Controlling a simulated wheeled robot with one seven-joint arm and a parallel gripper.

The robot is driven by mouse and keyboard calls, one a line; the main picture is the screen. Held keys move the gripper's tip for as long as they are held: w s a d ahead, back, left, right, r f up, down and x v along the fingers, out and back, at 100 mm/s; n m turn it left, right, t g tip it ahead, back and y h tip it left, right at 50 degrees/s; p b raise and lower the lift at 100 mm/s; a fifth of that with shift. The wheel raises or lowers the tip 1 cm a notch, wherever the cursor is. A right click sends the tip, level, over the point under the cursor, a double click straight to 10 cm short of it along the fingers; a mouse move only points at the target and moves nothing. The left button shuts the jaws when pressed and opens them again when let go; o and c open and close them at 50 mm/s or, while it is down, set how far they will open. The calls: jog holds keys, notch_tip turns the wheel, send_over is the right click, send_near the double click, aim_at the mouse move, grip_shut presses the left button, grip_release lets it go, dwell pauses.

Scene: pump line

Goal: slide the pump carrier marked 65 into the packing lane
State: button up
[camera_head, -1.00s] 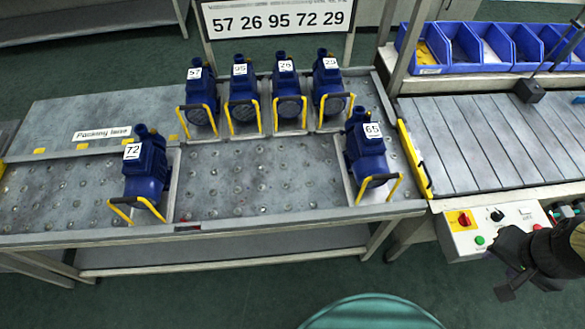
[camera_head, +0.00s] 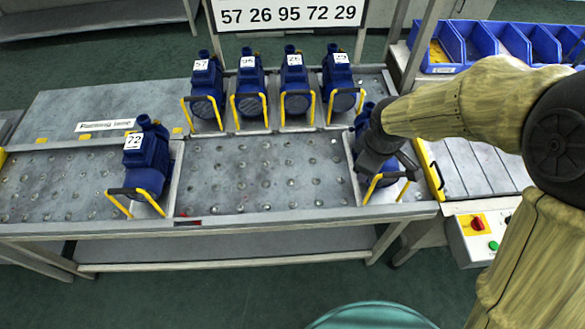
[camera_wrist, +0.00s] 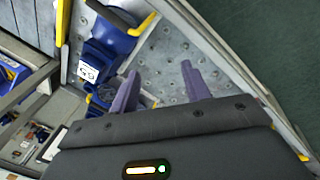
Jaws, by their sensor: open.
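The blue pump on carrier 65 (camera_head: 365,117) stands at the right end of the bead-studded table, partly hidden behind my gripper (camera_head: 371,160). Its yellow handle (camera_head: 388,178) faces the front edge. In the wrist view its label 65 (camera_wrist: 87,71) shows upside down, left of my open gripper (camera_wrist: 160,86). The fingers are empty and beside the pump; contact cannot be told. The packing lane sign (camera_head: 107,125) stands at the left, behind the left table section (camera_head: 60,180). The carrier marked 72 (camera_head: 147,165) stands at that section's right end.
Carriers 57 (camera_head: 207,88), 95 (camera_head: 250,88), 26 (camera_head: 295,88) and 29 (camera_head: 340,80) stand in a row behind. The table middle (camera_head: 260,175) is clear. A board (camera_head: 290,14) reads 57 26 95 72 29. A control box (camera_head: 478,235) and blue bins (camera_head: 480,45) are right.

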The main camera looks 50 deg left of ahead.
jog(key=s+a+f+n, duration=0.2)
jog(key=s+a+n, duration=0.2)
jog(key=a, duration=0.3)
jog(key=s+a+f+n+b, duration=0.1)
jog(key=s+a+f+n, duration=0.1)
jog(key=s+a+n, duration=0.2)
jog(key=s+a, duration=0.2)
jog(key=a, duration=0.1)
jog(key=shift+s+a+f+y, duration=0.2)
jog(key=shift+s+f+y, duration=0.05)
jog(key=shift+s+y, duration=0.15)
jog(key=shift+w, duration=0.15)
jog(key=p, duration=0.8)
send_over(403, 173)
jog(key=shift+a, duration=0.25)
jog(key=f+b, duration=0.1)
jog(key=f, duration=0.1)
jog(key=f+b, duration=0.3)
jog(key=f, duration=0.1)
jog(key=shift+d+f, duration=0.1)
jog(key=shift+d, duration=0.25)
jog(key=shift+a+f+b, duration=0.2)
jog(key=shift+f+b, duration=0.4)
jog(key=shift+f, duration=0.05)
jog(key=shift+r, duration=0.1)
jog(key=shift+c, duration=0.5)
